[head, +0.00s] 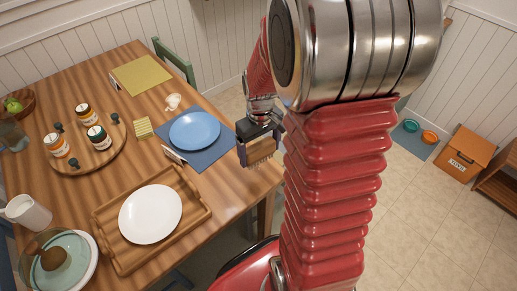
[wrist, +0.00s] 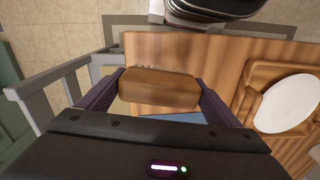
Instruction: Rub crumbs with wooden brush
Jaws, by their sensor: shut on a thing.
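My gripper (head: 258,143) is shut on the wooden brush (head: 262,158), whose bristles point down in the head view. The brush hangs at the table's right edge, just right of the blue plate. In the wrist view the brush's brown wooden block (wrist: 158,92) sits between both fingers of my gripper (wrist: 160,95). Small pale specks show at the block's far edge in the wrist view; I cannot tell whether they are crumbs or bristles. No crumbs can be made out for certain on the wooden table (head: 85,195).
A blue plate (head: 195,131) lies on a blue mat (head: 222,148). A wooden tray (head: 118,258) holds a white plate (head: 150,214). A round tray (head: 75,165) bears several jars. A yellow mat (head: 142,75) lies at the back. A grey chair (wrist: 50,95) stands beside the table in the wrist view.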

